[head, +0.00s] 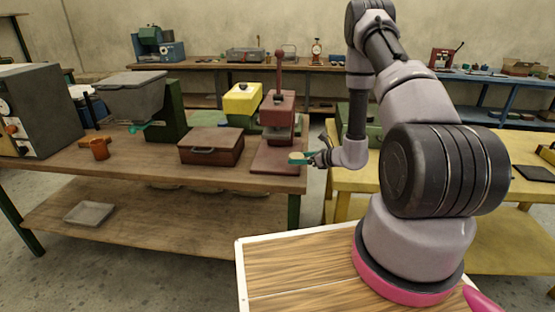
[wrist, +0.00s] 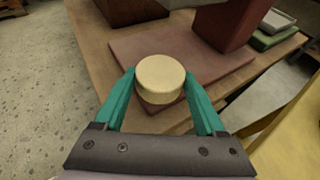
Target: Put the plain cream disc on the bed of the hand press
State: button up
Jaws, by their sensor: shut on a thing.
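The plain cream disc (wrist: 160,76) is held between the two green fingers of my gripper (wrist: 160,92) in the wrist view. In the head view the disc (head: 297,157) is a small pale shape at the tip of my gripper (head: 304,159). The hand press (head: 279,115) is dark red with an upright lever and stands at the right end of the brown table. Its flat bed (wrist: 140,45) lies beyond and below the disc in the wrist view. The disc is over or just short of the bed's near edge; I cannot tell its height above it.
A brown lidded box (head: 211,146) stands left of the press, and a yellow-topped machine (head: 243,100) behind it. An orange tool (head: 97,147) lies farther left on the brown table (head: 150,170). A yellow table (head: 350,182) stands to the right across a narrow gap.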

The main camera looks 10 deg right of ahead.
send_over(281, 163)
jog(key=shift+w+a+f, duration=0.1)
jog(key=shift+w+f, duration=0.05)
jog(key=shift+f, duration=0.75)
jog(key=shift+w+a+f, duration=0.1)
jog(key=shift+w+f, duration=0.05)
jog(key=shift+f, duration=0.7)
jog(key=o, duration=1.3)
jog(key=shift+f, duration=0.1)
jog(key=shift+o, duration=0.2)
jog(key=shift+s+d+r, duration=0.25)
jog(key=v, duration=1.1)
jog(key=shift+s+r, duration=0.1)
jog(key=shift+r, duration=0.05)
